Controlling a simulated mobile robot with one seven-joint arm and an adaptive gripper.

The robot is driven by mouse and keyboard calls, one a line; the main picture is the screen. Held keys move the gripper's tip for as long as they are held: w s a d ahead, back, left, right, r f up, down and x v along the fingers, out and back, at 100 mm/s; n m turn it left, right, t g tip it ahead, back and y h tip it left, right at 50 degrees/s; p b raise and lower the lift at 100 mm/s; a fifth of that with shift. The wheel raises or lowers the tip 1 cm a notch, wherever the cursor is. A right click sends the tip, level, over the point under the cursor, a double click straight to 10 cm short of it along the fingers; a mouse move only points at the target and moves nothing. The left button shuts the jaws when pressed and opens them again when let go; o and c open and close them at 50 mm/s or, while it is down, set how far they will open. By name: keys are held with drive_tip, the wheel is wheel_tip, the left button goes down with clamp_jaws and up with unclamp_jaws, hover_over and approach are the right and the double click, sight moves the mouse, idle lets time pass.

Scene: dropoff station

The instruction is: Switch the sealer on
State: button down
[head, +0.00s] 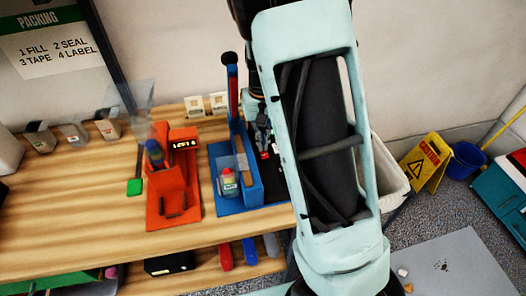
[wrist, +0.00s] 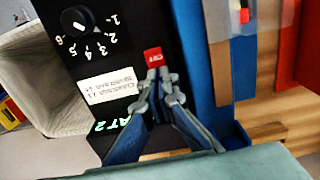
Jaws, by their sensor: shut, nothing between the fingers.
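The blue sealer (head: 226,200) stands on the wooden bench in the head view, with a black control panel on its right side. In the wrist view the black panel (wrist: 95,55) fills the left half. It carries a numbered dial (wrist: 78,19), a white label (wrist: 110,87), green text ending in "AT 2" (wrist: 112,122) and a small red switch (wrist: 153,56). My gripper (wrist: 160,76) is shut and empty, its fingertips right at the red switch's edge. I cannot tell whether they touch it. My gripper (head: 262,138) also shows over the panel in the head view, partly hidden by my arm.
An orange machine (head: 172,190) with a lit display stands left of the sealer. A small bottle (head: 229,182) sits at the sealer. A pale bin (head: 390,170) stands beyond the bench's right end, near a yellow caution sign (head: 426,162). The bench front left is clear.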

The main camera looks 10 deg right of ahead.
drive_tip(key=shift+r+p, duration=2.5)
drive_tip(key=shift+r, duration=1)
